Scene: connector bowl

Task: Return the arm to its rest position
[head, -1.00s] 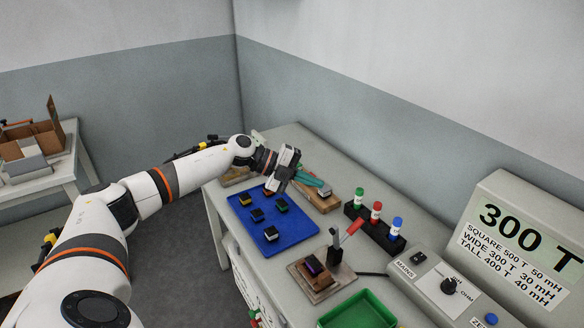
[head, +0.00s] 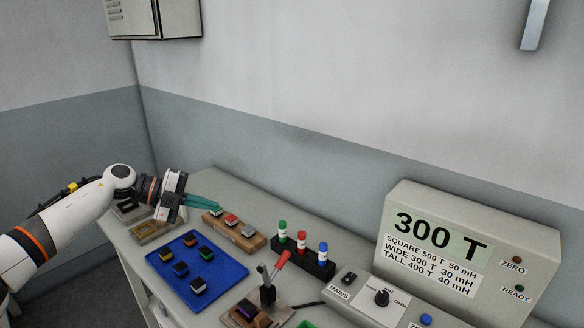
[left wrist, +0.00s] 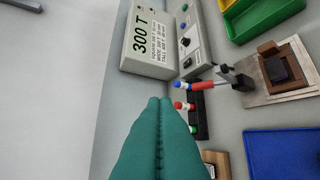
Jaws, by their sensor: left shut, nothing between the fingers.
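My left gripper (head: 205,202) is at the far left end of the bench in the head view, with its teal fingers together and pointing right. It is empty. In the left wrist view the closed teal fingers (left wrist: 160,101) fill the lower middle, and nothing is between them. The gripper is above the bench, close to a wooden block (head: 236,238) that carries several small caps. My left arm (head: 80,212) comes in from the left edge. My right gripper is in neither view.
A blue tray (head: 222,281) with several small dark parts lies in front of the gripper. A rack of green, red and blue bottles (head: 318,268), a red-handled lever fixture (head: 268,294) and a meter reading 300 T (head: 520,220) stand to the right.

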